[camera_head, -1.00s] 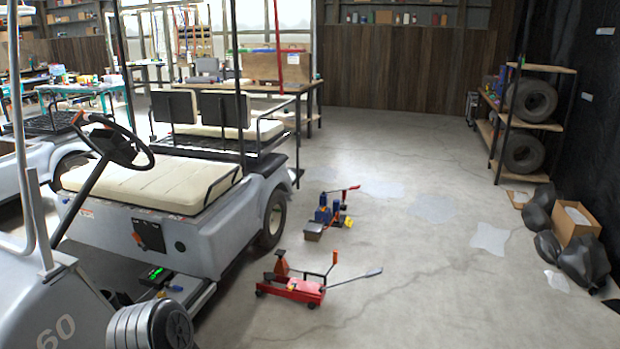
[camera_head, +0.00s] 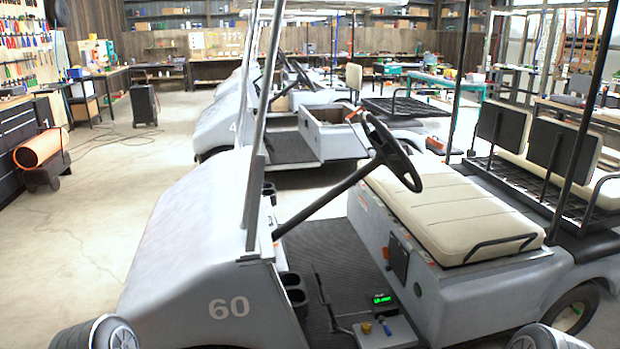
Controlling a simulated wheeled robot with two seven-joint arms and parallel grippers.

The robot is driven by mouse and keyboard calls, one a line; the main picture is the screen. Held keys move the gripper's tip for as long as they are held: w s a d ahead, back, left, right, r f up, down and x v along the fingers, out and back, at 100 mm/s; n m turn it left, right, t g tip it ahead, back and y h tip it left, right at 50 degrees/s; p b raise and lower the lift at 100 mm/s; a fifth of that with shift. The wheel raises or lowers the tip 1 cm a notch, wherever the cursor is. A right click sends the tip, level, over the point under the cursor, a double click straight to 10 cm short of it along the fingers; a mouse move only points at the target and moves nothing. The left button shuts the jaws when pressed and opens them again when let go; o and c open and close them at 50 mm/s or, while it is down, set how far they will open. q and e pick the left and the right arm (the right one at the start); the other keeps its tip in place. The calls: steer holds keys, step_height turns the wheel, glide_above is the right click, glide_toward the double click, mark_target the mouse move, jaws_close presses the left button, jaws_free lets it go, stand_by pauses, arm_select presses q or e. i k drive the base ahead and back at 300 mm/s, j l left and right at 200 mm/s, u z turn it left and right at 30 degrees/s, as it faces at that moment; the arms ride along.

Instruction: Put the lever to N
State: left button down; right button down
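A grey cart marked 60 (camera_head: 185,235) stands right in front of me, with a cream seat (camera_head: 455,212) and a black steering wheel (camera_head: 391,153). A dark plate (camera_head: 398,259) is set in the seat base below the seat front, with a small orange-red piece at its left edge. It may carry the lever, but the lever and its setting are too small to make out. A grey box with a lit green display (camera_head: 382,299) and a yellow knob sits on the cart floor. Neither gripper shows; only rounded grey parts of mine appear at the bottom edge.
A slanted roof post (camera_head: 254,190) and the steering column stand before the footwell. Another grey cart (camera_head: 300,135) is parked behind. An orange roll (camera_head: 38,150) and dark cabinets line the left. The concrete floor at left is mostly clear.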

mark_target(385, 249)
steer(key=i+l+u, duration=0.15)
steer(key=l+u, duration=0.2)
steer(key=l, duration=0.15)
steer(key=i+l+u, duration=0.1)
steer(key=l+u, duration=0.25)
steer(key=l, duration=0.15)
steer(key=l+u, duration=0.4)
steer(key=l, duration=0.1)
